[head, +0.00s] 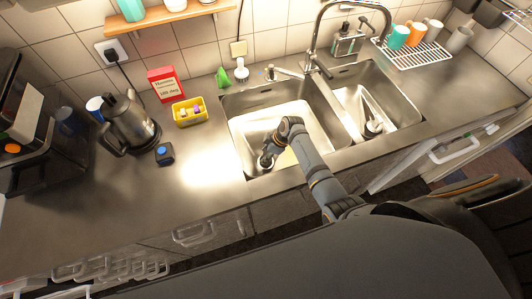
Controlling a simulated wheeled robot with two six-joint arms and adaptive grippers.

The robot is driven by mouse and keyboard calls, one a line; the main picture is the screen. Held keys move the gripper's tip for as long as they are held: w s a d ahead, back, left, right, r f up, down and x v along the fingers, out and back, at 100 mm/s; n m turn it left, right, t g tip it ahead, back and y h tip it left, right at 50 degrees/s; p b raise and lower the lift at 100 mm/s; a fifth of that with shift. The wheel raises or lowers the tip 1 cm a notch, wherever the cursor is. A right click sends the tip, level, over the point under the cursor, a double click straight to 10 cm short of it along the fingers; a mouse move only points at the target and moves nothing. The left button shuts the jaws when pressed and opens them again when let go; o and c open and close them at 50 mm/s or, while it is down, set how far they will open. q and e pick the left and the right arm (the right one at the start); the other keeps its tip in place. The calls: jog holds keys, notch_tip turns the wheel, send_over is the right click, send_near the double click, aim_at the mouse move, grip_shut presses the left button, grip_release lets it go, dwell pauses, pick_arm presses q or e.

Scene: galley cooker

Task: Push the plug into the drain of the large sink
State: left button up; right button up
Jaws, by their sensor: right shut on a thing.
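The large sink (240,140) is the left steel basin in the head view, with a pale, bright floor. My right arm reaches over its front edge, and my right gripper (267,160) points down inside the basin, toward its front left. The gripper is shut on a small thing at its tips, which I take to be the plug. The plug's outline is too small and too covered to make out. The drain is not visible; my gripper and forearm cover part of the basin floor. My left gripper is out of view.
The smaller basin (345,97) to the right holds a dark-ended object (373,128). The tap (313,60) stands behind the basins. A kettle (128,122), a yellow tray (189,112) and a red box (165,84) stand left. A rack with cups (425,55) is back right.

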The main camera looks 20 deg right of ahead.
jog(key=shift+f+b, duration=0.3)
jog(key=shift+f, duration=0.15)
jog(key=o, duration=1.2)
jog(key=o, duration=0.6)
jog(key=shift+r, duration=0.1)
jog(key=p+v, duration=0.9)
jog(key=p, duration=0.1)
jog(key=shift+d+r, duration=0.25)
jog(key=shift+d, duration=0.05)
